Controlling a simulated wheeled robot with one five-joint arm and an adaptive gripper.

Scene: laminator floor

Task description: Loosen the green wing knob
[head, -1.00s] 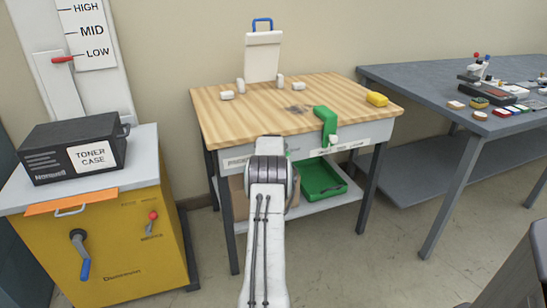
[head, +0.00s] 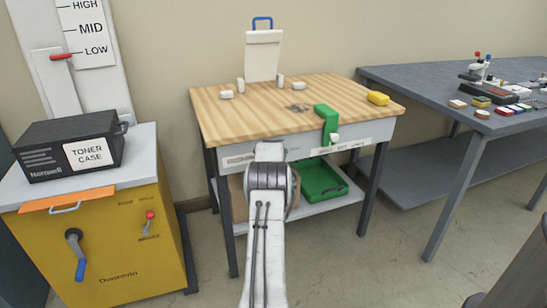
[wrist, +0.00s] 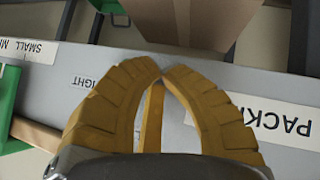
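I cannot make out a green wing knob in either view. My arm covers part of the table's front edge, and a knob there may be hidden. A green bracket (head: 327,122) hangs over the wooden table's front edge, with a white round piece (head: 335,138) at its lower end. Its green also shows at the left border of the wrist view (wrist: 8,95). My gripper (wrist: 162,68) has curved yellow fingers whose tips nearly meet, with nothing seen held. It is in front of the grey table apron (wrist: 180,75), which bears a partly hidden label ending in "IGHT".
A green tray (head: 320,182) and a cardboard box sit on the shelf below. A yellow block (head: 378,98) and several white pieces lie on the wooden top (head: 250,115). A yellow cabinet (head: 110,245) stands left, a grey bench (head: 420,90) right.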

